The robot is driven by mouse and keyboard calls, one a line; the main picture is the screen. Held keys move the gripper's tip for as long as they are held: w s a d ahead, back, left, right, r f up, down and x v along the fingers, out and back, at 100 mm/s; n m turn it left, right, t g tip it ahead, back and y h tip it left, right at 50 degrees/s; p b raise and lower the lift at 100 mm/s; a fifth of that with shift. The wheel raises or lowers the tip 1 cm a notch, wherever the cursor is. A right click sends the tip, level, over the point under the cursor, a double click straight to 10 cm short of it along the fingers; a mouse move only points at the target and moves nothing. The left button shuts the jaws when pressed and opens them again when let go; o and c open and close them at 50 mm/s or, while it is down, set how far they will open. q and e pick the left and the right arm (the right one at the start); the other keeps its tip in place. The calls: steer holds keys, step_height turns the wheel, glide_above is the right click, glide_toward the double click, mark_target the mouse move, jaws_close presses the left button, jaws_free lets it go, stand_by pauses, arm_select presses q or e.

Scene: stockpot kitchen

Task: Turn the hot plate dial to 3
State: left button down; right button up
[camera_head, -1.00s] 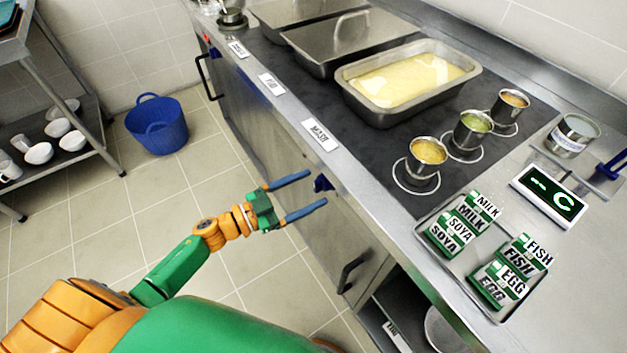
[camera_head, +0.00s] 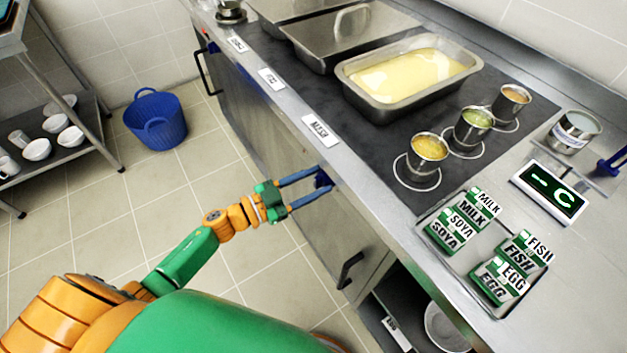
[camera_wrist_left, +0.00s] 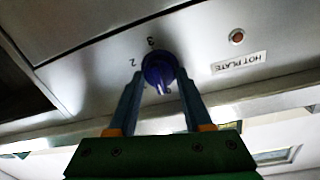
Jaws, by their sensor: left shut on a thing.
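The blue hot plate dial (camera_head: 322,179) sits on the front panel of the steel counter. In the left wrist view the dial (camera_wrist_left: 159,70) shows close up, with the marks 2 and 3 on the panel beside it. The pointer's exact setting is hard to tell; a light stripe shows on the dial's lower part. My left gripper (camera_head: 319,178) has its two blue fingers on either side of the dial and is shut on it; the fingers also show in the left wrist view (camera_wrist_left: 159,84). My right gripper is not in view.
A HOT PLATE label (camera_wrist_left: 239,63) and a red lamp (camera_wrist_left: 237,36) sit beside the dial. A cupboard handle (camera_head: 349,270) is below right.

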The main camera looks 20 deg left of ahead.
arm_select(q)
steer(key=m, duration=0.8)
steer(key=shift+s+d+m+y, duration=0.1)
steer(key=shift+m+y, duration=0.2)
steer(key=shift+m, duration=0.1)
steer(key=m, duration=0.4)
steer(key=shift+f+y, duration=0.15)
steer(key=shift+y, duration=0.15)
steer(key=m+b, duration=0.1)
steer(key=m, duration=0.2)
steer(key=shift+m, duration=0.3)
steer(key=m+b, duration=0.1)
steer(key=m, duration=0.1)
steer(key=m+b, duration=0.1)
steer(key=m, duration=0.1)
steer(key=shift+f+t+y, duration=0.15)
steer(key=shift+t+y, duration=0.15)
steer(key=m+b, duration=0.2)
steer(key=m, duration=0.2)
steer(key=shift+m, duration=0.3)
steer(key=m+b, duration=0.3)
steer(key=m, duration=0.2)
steer(key=shift+f+t, duration=0.1)
steer(key=shift+t, duration=0.3)
steer(key=shift+m+b, duration=0.95)
steer(key=shift+m, duration=0.85)
